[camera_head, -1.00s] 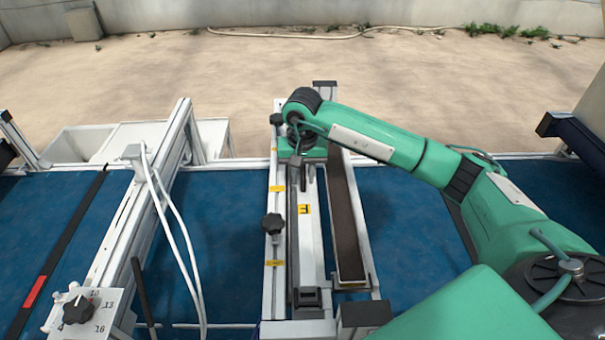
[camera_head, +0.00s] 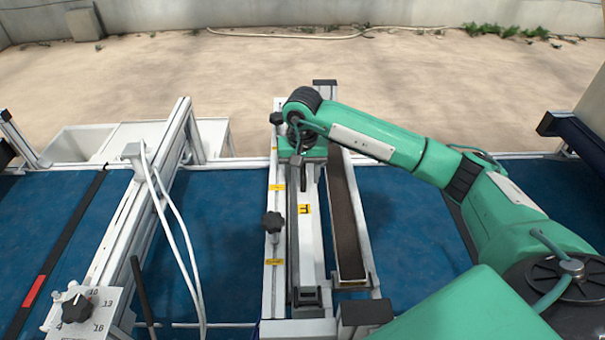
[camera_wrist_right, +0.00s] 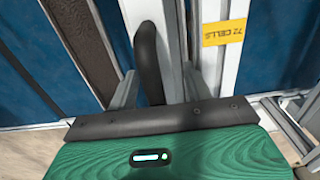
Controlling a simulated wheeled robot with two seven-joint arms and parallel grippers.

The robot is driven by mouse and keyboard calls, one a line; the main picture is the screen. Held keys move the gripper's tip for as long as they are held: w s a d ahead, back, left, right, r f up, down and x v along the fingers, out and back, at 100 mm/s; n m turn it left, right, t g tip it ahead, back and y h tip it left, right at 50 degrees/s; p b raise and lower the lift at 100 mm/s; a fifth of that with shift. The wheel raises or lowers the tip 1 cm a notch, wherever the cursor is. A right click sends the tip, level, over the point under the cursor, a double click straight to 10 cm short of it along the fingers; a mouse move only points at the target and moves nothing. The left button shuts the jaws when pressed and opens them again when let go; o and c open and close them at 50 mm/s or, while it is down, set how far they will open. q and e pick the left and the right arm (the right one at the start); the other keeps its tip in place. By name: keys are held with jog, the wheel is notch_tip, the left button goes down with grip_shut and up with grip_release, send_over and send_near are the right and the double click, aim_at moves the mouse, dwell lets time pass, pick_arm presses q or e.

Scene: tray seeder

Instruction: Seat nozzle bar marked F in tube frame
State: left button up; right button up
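The nozzle bar marked F is a long pale bar (camera_head: 311,246) with a yellow label, lying lengthwise in the middle of the head view. It lies along the tube frame (camera_head: 274,291), whose pale left rail carries black knobs. Whether the bar is fully seated is hard to tell. My right gripper (camera_head: 302,183) is over the bar's far part. In the wrist view its two grey fingers (camera_wrist_right: 158,88) stand apart on either side of a black curved handle (camera_wrist_right: 148,60), with a gap visible at least on the right. My left gripper is out of view.
A long narrow trough with dark brown filling (camera_head: 357,277) lies just right of the bar. A pale gantry (camera_head: 130,215) with white hoses and a dial panel stands left. The blue belt (camera_head: 225,235) is clear between them.

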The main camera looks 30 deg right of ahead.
dwell(0.3)
jog(key=shift+r, duration=0.25)
notch_tip(320, 180, up, 12)
jog(key=b, duration=0.3)
jog(key=shift+f+b, duration=0.1)
jog(key=shift+b, duration=0.25)
jog(key=shift+r, duration=0.7)
